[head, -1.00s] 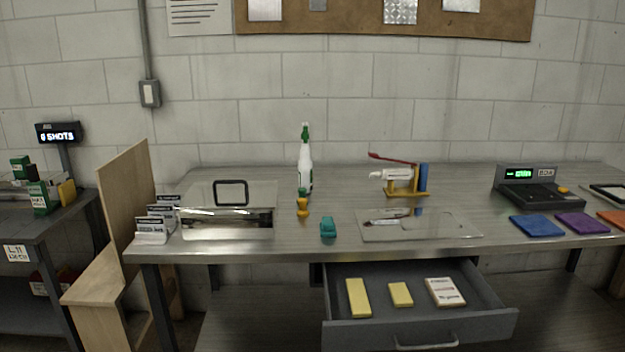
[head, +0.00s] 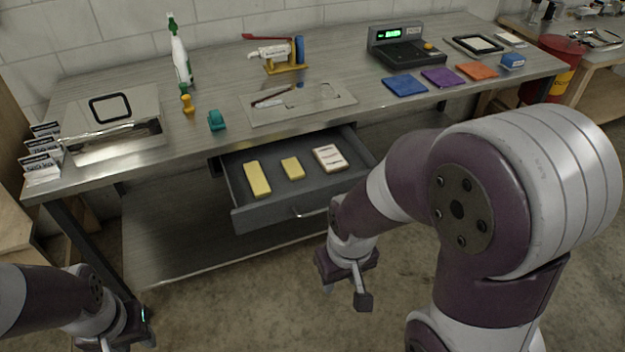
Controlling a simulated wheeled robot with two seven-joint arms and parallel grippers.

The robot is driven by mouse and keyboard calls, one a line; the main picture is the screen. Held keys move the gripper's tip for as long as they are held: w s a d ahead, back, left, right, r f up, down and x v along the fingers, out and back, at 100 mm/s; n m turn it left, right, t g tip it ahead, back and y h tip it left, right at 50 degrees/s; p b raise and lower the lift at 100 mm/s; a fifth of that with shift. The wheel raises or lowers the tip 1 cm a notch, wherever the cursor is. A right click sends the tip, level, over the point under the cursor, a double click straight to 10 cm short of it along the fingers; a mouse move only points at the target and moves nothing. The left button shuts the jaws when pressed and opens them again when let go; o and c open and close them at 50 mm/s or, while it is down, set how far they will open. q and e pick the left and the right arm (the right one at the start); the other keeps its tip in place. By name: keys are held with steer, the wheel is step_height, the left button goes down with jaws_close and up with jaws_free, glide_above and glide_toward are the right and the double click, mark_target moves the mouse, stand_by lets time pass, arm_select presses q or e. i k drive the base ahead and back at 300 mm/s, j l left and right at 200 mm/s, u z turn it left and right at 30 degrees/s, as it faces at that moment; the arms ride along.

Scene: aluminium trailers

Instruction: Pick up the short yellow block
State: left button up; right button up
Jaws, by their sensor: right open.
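The short yellow block (head: 293,168) lies in the open grey drawer (head: 246,218) under the metal workbench. A longer yellow block (head: 257,179) lies to its left, and a white labelled block (head: 329,157) lies to its right. My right gripper (head: 345,296) is open and empty, below and to the right of the drawer front, apart from the blocks. My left gripper (head: 146,343) is at the bottom left edge, partly cut off, far from the drawer; its fingers are too unclear to judge.
The drawer handle (head: 311,211) sticks out in front. A scale (head: 405,50) stands right. The floor before the drawer is clear.

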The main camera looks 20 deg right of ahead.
mark_target(293, 169)
steer(key=i+l+z, duration=0.3)
steer(key=i, duration=0.25)
steer(key=i+l+z, duration=0.35)
steer(key=i, duration=0.2)
steer(key=i+z, duration=0.3)
steer(key=i, duration=0.25)
